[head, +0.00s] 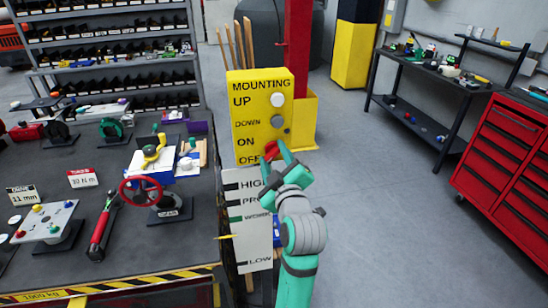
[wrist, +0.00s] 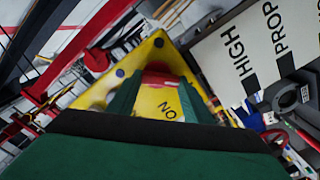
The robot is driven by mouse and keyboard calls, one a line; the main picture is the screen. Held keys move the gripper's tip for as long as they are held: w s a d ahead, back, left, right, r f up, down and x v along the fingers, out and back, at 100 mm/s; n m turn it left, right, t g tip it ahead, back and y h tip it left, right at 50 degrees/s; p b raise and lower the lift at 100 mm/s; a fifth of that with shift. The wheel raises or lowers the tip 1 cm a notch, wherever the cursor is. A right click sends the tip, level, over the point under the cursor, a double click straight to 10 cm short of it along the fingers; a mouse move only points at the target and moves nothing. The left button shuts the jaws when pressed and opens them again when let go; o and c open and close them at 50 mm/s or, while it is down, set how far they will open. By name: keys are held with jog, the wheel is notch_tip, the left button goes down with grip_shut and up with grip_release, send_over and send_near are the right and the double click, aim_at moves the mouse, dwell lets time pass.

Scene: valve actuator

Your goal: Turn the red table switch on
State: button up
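The red switch (head: 271,149) sits low on the right of the yellow panel (head: 250,117), beside the words ON and OFF. My gripper (head: 275,160) is right at the switch, with its fingers spread to either side of it. In the wrist view the red switch (wrist: 160,78) shows between the two green fingertips of my gripper (wrist: 162,92), with the yellow panel (wrist: 150,103) behind and the word ON upside down. I cannot tell whether the fingers touch the switch. Its lower part and exact setting are hard to see.
A grey and a white button (head: 278,100) sit higher on the panel. A white HIGH/LOW board (head: 250,250) hangs below it. A workbench (head: 150,245) with a red handwheel (head: 128,190) is to the left. A red post (head: 298,45) stands behind; floor (head: 390,220) at right is clear.

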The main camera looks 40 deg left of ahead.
jog(key=m, duration=0.3)
jog(key=shift+m, duration=0.4)
jog(key=m, duration=0.4)
jog(key=shift+r+m, duration=0.1)
jog(key=shift+m, duration=0.2)
jog(key=m, duration=0.4)
jog(key=shift+r+m, duration=0.1)
jog(key=shift+m, duration=0.2)
jog(key=shift+w+m, duration=0.15)
jog(key=shift+m, duration=2.05)
jog(key=o, duration=1.1)
jog(key=shift+c, duration=0.2)
jog(key=shift+d, duration=0.1)
